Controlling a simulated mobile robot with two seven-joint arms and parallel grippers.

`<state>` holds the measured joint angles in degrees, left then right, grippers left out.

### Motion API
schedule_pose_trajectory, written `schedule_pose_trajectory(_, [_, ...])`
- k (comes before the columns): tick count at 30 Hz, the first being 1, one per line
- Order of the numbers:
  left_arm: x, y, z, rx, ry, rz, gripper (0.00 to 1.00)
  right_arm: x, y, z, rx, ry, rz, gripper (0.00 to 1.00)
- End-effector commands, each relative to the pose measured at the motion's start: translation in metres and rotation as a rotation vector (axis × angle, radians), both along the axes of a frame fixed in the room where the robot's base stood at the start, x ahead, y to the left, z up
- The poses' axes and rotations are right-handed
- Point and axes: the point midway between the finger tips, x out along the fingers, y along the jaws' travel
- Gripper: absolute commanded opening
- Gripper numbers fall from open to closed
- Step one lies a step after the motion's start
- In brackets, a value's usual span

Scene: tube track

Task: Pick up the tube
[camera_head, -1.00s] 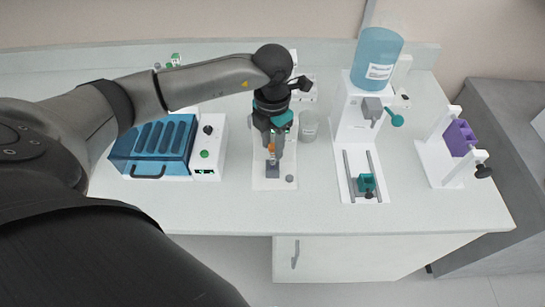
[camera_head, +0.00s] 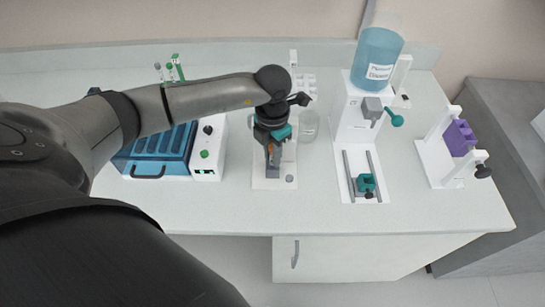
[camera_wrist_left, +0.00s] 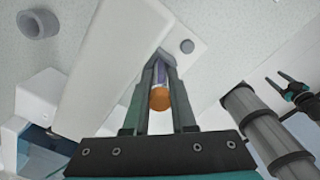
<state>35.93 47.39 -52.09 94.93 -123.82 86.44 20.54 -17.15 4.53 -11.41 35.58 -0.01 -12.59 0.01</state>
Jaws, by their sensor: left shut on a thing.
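The tube with an orange cap (camera_wrist_left: 160,99) is between the fingers of my left gripper (camera_wrist_left: 161,68) in the left wrist view. The gripper is shut on it; a pale purple part of the tube shows beyond the cap. In the head view my left gripper (camera_head: 273,165) points down over a white base plate (camera_head: 260,182), with a little of the orange (camera_head: 270,148) visible between its fingers. The tube's lower end is hidden.
A blue-lidded box (camera_head: 150,150) stands left of the plate and a clear beaker (camera_head: 309,127) close behind it to the right. A stand with a blue bottle (camera_head: 377,58) and a purple-block holder (camera_head: 459,138) are farther right. The counter's front strip is clear.

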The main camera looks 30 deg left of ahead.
Motion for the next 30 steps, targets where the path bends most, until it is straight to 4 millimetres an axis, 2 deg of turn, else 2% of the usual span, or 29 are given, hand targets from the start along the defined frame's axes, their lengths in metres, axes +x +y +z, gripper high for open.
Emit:
schedule_pose_trajectory(8, [0.0,0.0,0.003,0.0,-0.001,0.0,0.0,0.0,0.0,0.0,0.0,0.001,0.001,0.59])
schedule_pose_trajectory(14, [0.001,0.001,0.022,0.001,-0.003,-0.001,0.0,0.0,0.0,0.0,0.0,0.001,0.001,0.59])
schedule_pose_trajectory(20, [0.001,0.001,0.062,0.001,-0.007,-0.001,0.0,-0.001,0.0,0.0,0.001,0.001,0.001,0.59])
schedule_pose_trajectory(30, [0.001,0.0,0.149,0.001,-0.007,-0.001,0.0,-0.001,0.0,-0.002,0.0,0.002,0.001,0.59])
